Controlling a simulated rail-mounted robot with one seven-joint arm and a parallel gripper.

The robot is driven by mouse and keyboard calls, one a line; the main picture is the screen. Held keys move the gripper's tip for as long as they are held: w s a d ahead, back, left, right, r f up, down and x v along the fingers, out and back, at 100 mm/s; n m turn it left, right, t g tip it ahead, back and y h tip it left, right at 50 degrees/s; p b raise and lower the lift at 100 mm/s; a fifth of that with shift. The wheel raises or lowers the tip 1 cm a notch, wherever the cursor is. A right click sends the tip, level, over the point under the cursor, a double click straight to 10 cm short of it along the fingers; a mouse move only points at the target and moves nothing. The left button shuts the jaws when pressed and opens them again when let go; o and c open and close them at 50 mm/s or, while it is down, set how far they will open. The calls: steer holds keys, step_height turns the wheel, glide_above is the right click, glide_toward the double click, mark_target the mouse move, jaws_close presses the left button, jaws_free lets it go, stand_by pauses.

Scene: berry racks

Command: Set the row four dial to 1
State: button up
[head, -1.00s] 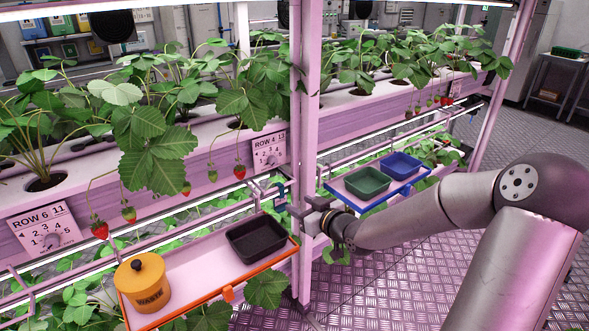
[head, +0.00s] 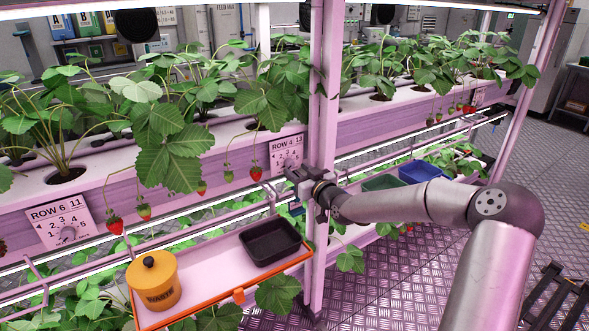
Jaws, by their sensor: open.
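The ROW 4 card (head: 286,150) is on the pink gutter front, just left of the upright post. Its upper part with the title and some numbers shows. The lower part, where its dial sits, is covered by my gripper, so the dial's setting cannot be read. My gripper (head: 289,180) is open at the card's lower edge, in front of the post. Whether it touches the dial cannot be told. The ROW 6 card (head: 58,221) with its grey dial is farther left on the same gutter.
A shelf with an orange rim (head: 205,305) holds a yellow waste pot (head: 152,283) and a black tray (head: 270,241) below. The pink post (head: 322,130) stands close to my gripper. Strawberries (head: 255,174) hang left of the ROW 4 card. Green (head: 381,183) and blue trays (head: 421,172) lie right.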

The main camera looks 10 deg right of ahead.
mark_target(290, 164)
steer(key=shift+x, duration=1.4)
steer(key=c, duration=1)
steer(key=m, duration=0.4)
steer(key=shift+m, duration=1.8)
